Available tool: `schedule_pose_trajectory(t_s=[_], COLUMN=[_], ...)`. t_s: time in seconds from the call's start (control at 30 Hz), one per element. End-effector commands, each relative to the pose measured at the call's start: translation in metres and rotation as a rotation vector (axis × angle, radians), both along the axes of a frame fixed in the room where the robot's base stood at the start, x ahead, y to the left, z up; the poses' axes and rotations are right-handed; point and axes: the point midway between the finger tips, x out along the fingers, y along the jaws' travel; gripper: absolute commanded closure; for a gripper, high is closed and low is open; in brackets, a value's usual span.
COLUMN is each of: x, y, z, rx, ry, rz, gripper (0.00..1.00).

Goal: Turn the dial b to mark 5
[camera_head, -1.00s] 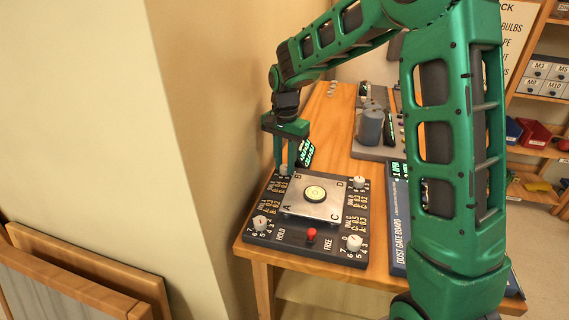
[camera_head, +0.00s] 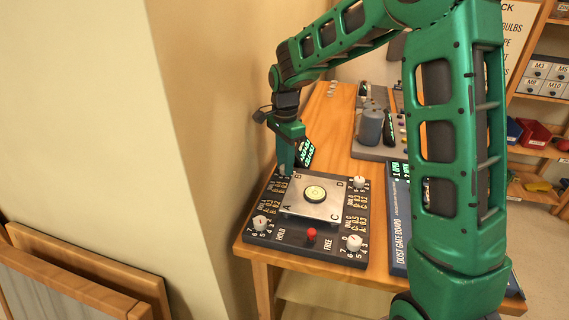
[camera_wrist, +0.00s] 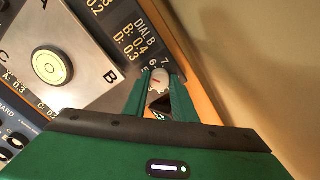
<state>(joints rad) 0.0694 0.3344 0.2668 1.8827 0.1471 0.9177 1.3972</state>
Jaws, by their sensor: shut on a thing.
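Dial b (camera_wrist: 159,76) is a white knob with a red pointer line at a corner of the dark control board (camera_head: 272,236). In the wrist view it sits between the two green fingers of my gripper (camera_wrist: 160,88), which are shut on it. The printed figures 5, 6 and 7 show beside the knob, by the "DIAL B" label (camera_wrist: 146,28). I cannot tell exactly which mark the red line meets. In the head view my gripper (camera_head: 285,170) stands over the board's far left corner and hides the dial.
A raised metal plate with a round level (camera_head: 314,194) sits mid-board. Other white dials (camera_head: 354,243) stand at the corners, with a red button (camera_head: 311,234) at the front. The wall is close on the left. A grey device (camera_head: 372,125) and the dust gate board (camera_head: 398,225) lie nearby.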

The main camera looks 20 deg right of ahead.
Motion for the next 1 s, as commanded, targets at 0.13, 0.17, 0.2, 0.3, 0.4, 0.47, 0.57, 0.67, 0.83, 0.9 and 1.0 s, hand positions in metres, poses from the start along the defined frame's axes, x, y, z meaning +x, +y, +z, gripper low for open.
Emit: schedule_pose_trajectory(t_s=[0.13,0.17,0.2,0.3,0.4,0.47,0.57,0.67,0.83,0.9,1.0], x=[0.000,0.000,0.000,0.000,0.000,0.000,0.000,0.000,0.001,0.001,0.001], y=[-0.001,-0.001,-0.001,0.000,0.000,0.000,0.000,0.000,0.000,0.000,0.000], z=[0.000,0.000,0.000,0.000,0.000,0.000,0.000,0.003,0.023,0.036,0.056], rx=[-0.001,-0.001,-0.001,-0.001,0.000,0.000,0.000,0.000,0.000,0.000,0.000], ry=[0.000,0.000,0.000,0.000,0.000,0.000,0.000,-0.001,-0.003,-0.004,-0.004], rz=[-0.001,-0.001,-0.001,0.000,0.000,0.000,0.001,0.001,0.000,0.000,0.000], gripper=[0.98,0.98,0.98,0.57,0.57,0.57,0.57,0.57,0.57,0.57,0.57])
